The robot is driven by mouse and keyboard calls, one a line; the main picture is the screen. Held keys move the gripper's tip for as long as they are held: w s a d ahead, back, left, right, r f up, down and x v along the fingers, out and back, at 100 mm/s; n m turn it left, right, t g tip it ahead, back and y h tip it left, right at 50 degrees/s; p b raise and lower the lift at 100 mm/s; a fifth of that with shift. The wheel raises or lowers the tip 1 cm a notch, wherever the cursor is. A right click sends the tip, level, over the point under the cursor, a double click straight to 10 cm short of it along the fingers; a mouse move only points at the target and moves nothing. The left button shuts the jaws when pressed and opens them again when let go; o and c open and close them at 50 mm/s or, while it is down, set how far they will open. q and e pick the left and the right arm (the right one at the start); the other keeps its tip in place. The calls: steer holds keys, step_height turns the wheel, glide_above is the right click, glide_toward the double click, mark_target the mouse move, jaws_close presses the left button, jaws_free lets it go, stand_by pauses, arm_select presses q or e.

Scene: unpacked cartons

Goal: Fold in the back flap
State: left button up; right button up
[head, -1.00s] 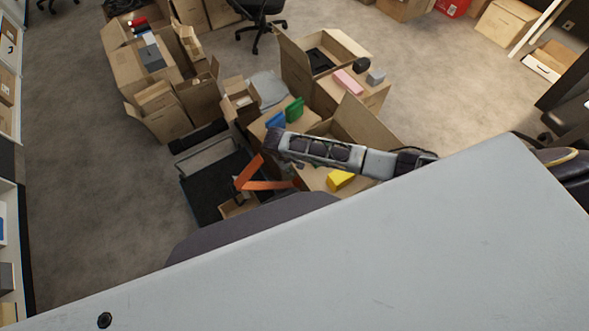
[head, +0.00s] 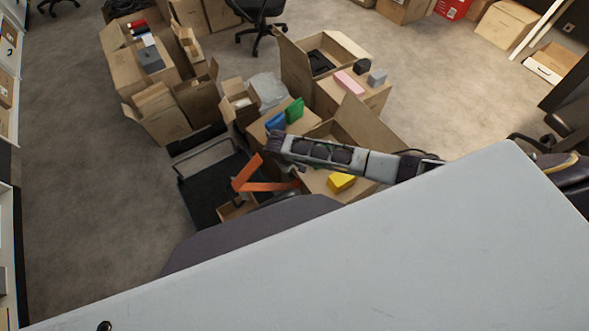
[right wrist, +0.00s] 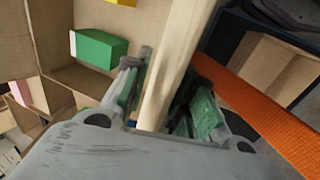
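An open carton (head: 318,180) stands near the middle of the head view. A large cardboard flap (head: 368,124) stands raised at its back right. A yellow block (head: 342,182) is on the carton's near side. My right gripper (head: 274,146) is at the end of the arm reaching over the carton from the right; its fingers are hard to see there. In the right wrist view, my right gripper's fingers (right wrist: 168,92) stand apart on both sides of a pale cardboard strip (right wrist: 180,55). Firm contact is not clear, nor which panel this is. My left gripper is out of view.
A green block (right wrist: 98,48) lies left of the fingers in the wrist view. An orange bar (head: 268,185) is close to the right gripper. Other cartons (head: 345,95) with small items stand behind and at left. Open floor (head: 85,190) lies at left.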

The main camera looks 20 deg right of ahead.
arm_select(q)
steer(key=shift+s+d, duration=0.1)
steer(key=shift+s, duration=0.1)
arm_select(e)
steer(key=shift+c, duration=0.4)
jaws_close()
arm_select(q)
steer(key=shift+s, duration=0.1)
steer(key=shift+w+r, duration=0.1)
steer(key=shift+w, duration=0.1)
